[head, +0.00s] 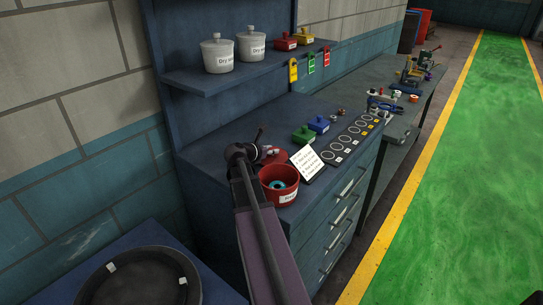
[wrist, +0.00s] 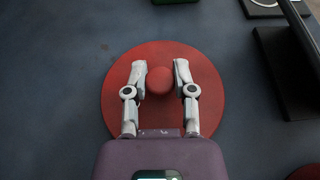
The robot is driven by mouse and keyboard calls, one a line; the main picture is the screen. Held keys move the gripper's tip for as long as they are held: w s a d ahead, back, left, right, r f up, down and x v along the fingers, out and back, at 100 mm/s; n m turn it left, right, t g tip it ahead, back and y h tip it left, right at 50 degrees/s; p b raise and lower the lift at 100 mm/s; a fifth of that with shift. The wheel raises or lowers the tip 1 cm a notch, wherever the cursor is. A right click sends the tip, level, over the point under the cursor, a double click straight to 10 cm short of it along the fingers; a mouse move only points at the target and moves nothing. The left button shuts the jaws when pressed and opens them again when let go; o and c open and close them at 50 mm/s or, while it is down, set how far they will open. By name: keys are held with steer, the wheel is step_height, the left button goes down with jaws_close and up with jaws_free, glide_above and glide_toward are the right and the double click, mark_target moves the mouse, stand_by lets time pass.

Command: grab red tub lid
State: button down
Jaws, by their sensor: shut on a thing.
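The red tub lid (wrist: 163,105) is a round red disc with a round knob (wrist: 159,81) at its centre in the wrist view. My gripper (wrist: 156,72) is shut on the knob, one finger on each side of it. In the head view the lid (head: 279,157) shows partly behind my gripper (head: 268,151), over the dark blue worktop. I cannot tell whether it rests on the worktop or is just above it. The red tub (head: 281,197) stands open in front of the lid, with a teal ring (head: 278,184) inside.
A white note card (head: 306,163) lies right of the lid. Green (head: 303,135) and blue (head: 319,124) boxes stand behind it, beside a dark panel of rings (head: 345,142). White tubs (head: 217,55) stand on the shelf above. A dark round pan (head: 140,280) is at front left.

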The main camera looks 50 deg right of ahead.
mark_target(271, 149)
steer(key=shift+r, duration=0.1)
step_height(271, 149, up, 10)
steer(key=p, duration=1)
